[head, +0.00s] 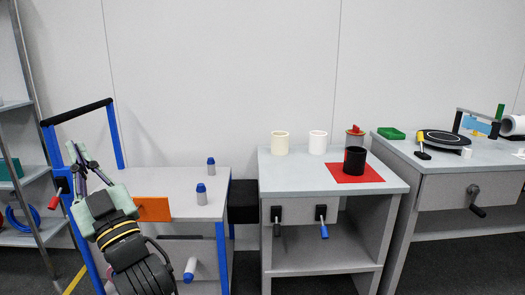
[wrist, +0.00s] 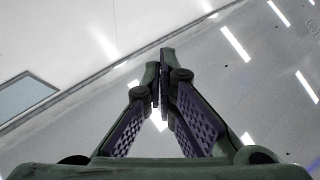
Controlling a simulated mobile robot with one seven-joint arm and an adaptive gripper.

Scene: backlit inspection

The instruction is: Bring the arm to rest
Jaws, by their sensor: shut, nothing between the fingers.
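My gripper (head: 75,150) is raised at the left in the head view, in front of the blue frame with the black top bar (head: 76,111). Its fingers point upward. In the wrist view my gripper (wrist: 163,62) has its fingertips together with nothing between them. Behind the fingers the wrist view shows only a pale wall or ceiling surface with bright light strips (wrist: 235,42). My gripper is apart from the objects on the tables.
A low grey table (head: 180,182) beside my arm holds two blue-capped bottles (head: 201,194) and an orange panel (head: 153,209). The middle table (head: 280,180) carries cups and a red mat (head: 340,174). A right table (head: 450,155) holds a turntable (head: 441,140). Shelves (head: 25,176) stand left.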

